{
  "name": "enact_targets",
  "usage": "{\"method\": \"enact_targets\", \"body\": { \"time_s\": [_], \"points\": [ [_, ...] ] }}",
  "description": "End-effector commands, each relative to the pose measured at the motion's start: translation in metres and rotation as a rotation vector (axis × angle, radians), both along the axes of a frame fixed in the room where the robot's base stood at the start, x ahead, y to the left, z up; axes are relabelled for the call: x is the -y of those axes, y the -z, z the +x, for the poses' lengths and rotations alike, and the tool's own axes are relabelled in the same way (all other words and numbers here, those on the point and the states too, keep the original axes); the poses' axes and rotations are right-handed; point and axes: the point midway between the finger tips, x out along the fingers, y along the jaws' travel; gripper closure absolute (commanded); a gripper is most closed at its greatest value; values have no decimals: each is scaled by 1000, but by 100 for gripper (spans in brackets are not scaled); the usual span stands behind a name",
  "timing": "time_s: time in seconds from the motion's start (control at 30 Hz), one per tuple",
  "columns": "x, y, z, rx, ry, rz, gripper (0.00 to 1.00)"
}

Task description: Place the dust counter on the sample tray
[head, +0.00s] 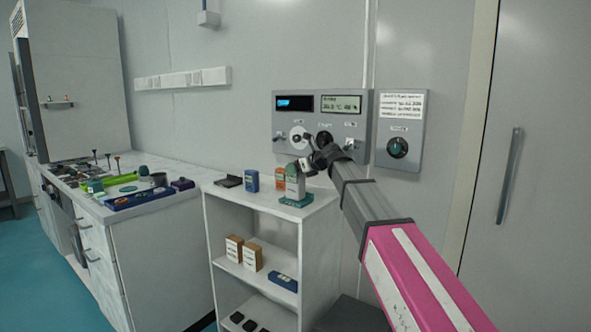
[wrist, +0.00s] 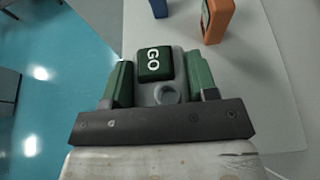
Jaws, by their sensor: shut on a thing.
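My gripper (head: 308,166) is at the cabinet's top, shut on a pale grey device (head: 295,181). In the wrist view this device (wrist: 165,93) shows a dark green panel reading GO between the jaws (wrist: 160,85). It looks like the dust counter, but I cannot confirm the name. A teal-green base (head: 296,200) shows at its foot; I cannot tell whether it is part of the device or a stand. A long blue tray (head: 150,197) lies along the front of the left bench and may be the sample tray; its contents are too small to tell.
An orange device (head: 280,179) and a blue device (head: 252,180) stand beside the held one, with a flat black item (head: 229,181) farther left. The orange one also shows in the wrist view (wrist: 217,20). A purple box (head: 182,184) sits at the bench's right end. A control panel hangs behind.

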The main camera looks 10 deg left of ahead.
Motion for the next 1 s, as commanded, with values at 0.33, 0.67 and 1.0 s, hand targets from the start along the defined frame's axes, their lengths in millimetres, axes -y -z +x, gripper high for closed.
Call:
{"method": "enact_targets", "body": {
  "time_s": [0.33,0.67,1.0],
  "points": [
    [0,1,0,0,0,0,21],
    [2,-2,-1,1,0,0,21],
    [52,-23,-22,2,2,-1,21]
  ]
}}
